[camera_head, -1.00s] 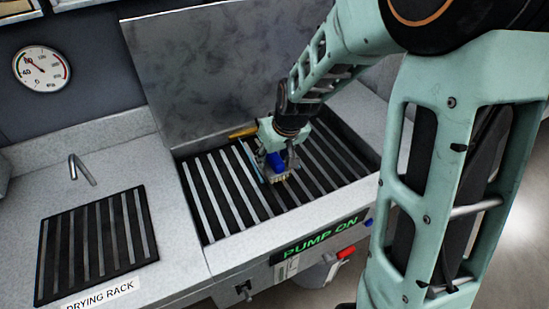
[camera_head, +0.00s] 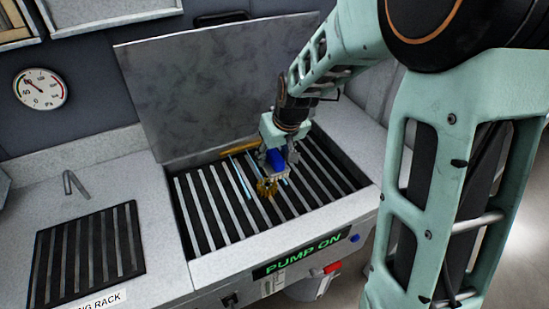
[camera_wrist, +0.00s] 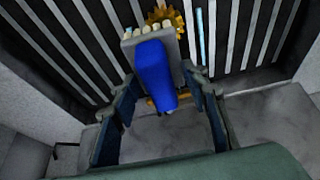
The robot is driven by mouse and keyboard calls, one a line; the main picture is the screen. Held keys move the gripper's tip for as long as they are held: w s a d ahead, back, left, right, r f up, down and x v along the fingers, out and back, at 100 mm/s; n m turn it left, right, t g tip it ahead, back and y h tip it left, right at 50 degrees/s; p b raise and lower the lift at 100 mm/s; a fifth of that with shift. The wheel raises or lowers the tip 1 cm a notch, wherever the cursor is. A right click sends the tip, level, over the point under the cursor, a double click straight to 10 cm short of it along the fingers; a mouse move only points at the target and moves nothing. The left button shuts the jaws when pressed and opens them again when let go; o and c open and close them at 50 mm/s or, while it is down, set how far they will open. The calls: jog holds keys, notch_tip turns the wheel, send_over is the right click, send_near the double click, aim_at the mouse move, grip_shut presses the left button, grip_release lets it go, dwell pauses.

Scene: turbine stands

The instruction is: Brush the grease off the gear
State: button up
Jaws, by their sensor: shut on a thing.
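The brush has a blue handle (camera_wrist: 153,75) and a pale head with light bristles, and its handle also shows in the head view (camera_head: 275,157). My gripper (camera_head: 279,160) is shut on it, with fingers on both sides in the wrist view (camera_wrist: 158,88). The golden-brown gear (camera_wrist: 164,17) is just beyond the bristles in the wrist view, partly hidden by the brush head. In the head view the gear (camera_head: 267,188) shows right below the brush, over the slatted grate (camera_head: 210,205). I cannot tell whether the bristles touch it, or how much grease is on it.
The basin's lid (camera_head: 210,80) stands open behind the grate. Thin light-blue streaks (camera_head: 239,178) and a yellow bar (camera_head: 238,149) lie left of my gripper. A sign (camera_head: 303,252) reads "PUMP ON". The drying rack (camera_head: 90,255) at left is empty. A round gauge (camera_head: 40,88) hangs on the wall.

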jog(key=shift+r+p, duration=0.65)
jog(key=shift+r, duration=0.7)
jog(key=shift+d, duration=0.1)
